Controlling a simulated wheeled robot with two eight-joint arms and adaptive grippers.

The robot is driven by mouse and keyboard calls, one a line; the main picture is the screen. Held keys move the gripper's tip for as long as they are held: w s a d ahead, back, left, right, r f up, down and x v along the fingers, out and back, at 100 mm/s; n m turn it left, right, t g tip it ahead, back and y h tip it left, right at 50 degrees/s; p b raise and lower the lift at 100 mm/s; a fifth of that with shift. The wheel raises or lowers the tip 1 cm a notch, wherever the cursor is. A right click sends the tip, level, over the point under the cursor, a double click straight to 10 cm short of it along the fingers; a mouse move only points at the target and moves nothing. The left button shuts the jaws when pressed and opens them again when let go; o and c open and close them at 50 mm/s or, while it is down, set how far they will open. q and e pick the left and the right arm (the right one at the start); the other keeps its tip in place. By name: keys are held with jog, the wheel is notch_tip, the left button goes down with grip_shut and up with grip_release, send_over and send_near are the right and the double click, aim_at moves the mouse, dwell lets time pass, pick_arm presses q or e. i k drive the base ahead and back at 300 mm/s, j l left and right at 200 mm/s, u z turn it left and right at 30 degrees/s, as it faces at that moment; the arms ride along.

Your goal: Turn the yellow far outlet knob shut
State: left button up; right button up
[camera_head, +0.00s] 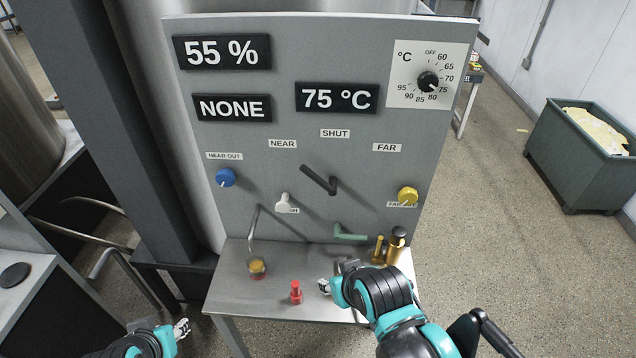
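The yellow knob (408,196) is on the right side of the grey upright panel (340,215), above a label it partly covers that seems to read FAR OUT. Its pointer direction is too small to read surely. My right gripper (324,286) is low over the small metal shelf, below and left of the yellow knob and apart from it. My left gripper (183,328) is at the lower left, off the shelf's front left side and far from the knob. Both grippers are small in view, and their finger gaps are unclear. No object shows in either.
A blue knob (225,177), white knob (285,203), black lever (321,181) and green lever (350,234) stick out of the panel. The shelf (235,290) bears a red piece (296,292), a small cup (257,267) and brass pieces (394,246) below the yellow knob.

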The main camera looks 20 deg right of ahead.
aim_at(407, 196)
jog(key=l+z, duration=0.1)
jog(key=z, duration=0.3)
jog(key=l+z, duration=0.1)
jog(key=z, duration=0.35)
jog(key=i+z, duration=0.1)
jog(key=z, duration=0.3)
